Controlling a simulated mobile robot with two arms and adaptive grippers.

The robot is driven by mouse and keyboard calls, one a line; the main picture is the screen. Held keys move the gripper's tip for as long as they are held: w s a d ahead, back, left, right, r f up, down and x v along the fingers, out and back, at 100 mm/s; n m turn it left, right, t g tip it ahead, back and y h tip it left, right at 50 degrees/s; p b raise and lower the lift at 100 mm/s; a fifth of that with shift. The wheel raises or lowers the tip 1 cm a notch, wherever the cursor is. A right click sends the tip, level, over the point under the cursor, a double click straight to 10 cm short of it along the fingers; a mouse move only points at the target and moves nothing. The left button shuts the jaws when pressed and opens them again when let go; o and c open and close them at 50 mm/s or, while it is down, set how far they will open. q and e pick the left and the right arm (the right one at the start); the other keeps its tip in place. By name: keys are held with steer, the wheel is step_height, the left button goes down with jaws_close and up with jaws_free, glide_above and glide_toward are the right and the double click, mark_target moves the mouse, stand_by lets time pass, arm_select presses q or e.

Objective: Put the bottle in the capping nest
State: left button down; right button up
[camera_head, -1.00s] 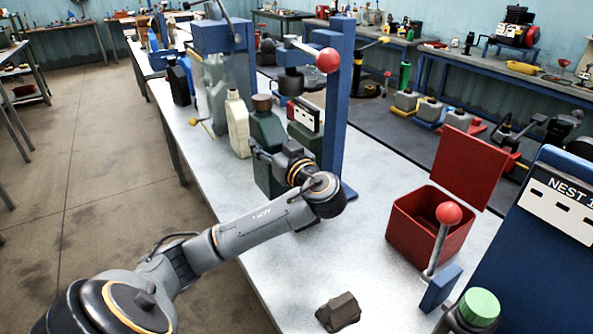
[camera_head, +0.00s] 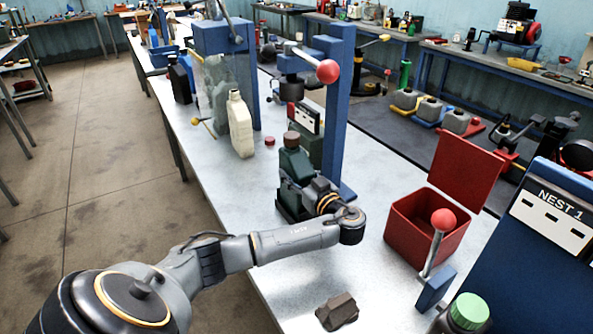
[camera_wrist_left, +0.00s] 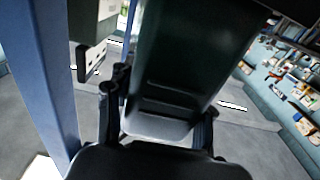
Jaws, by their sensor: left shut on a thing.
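A dark green bottle with a brown cap (camera_head: 289,164) stands upright in front of the blue capping press (camera_head: 338,110), near its foot. My left gripper (camera_head: 308,192) is shut on the bottle, reaching it from the near side. In the left wrist view the bottle (camera_wrist_left: 185,75) fills the middle, between the two fingers of the gripper (camera_wrist_left: 158,112). Whether the bottle's base is seated in a nest or held just above the table cannot be told; the arm and gripper hide part of it. My right gripper is not in view.
A cream jug (camera_head: 240,127) and a small red cap (camera_head: 270,141) stand to the left. A red open bin (camera_head: 402,222), a dark block (camera_head: 337,311) and the NEST 1 station (camera_head: 550,215) with a green-capped bottle (camera_head: 469,311) are on the right. White tabletop (camera_head: 240,190) is clear between.

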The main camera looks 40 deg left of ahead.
arm_select(q)
steer(key=shift+r, duration=0.1)
steer(key=c, duration=0.8)
jaws_free()
steer(key=shift+o, duration=1.4)
steer(key=shift+s+d, duration=0.1)
steer(key=shift+d, duration=0.25)
steer(key=b+v, duration=0.3)
steer(key=v, duration=0.8)
steer(key=shift+d, duration=0.2)
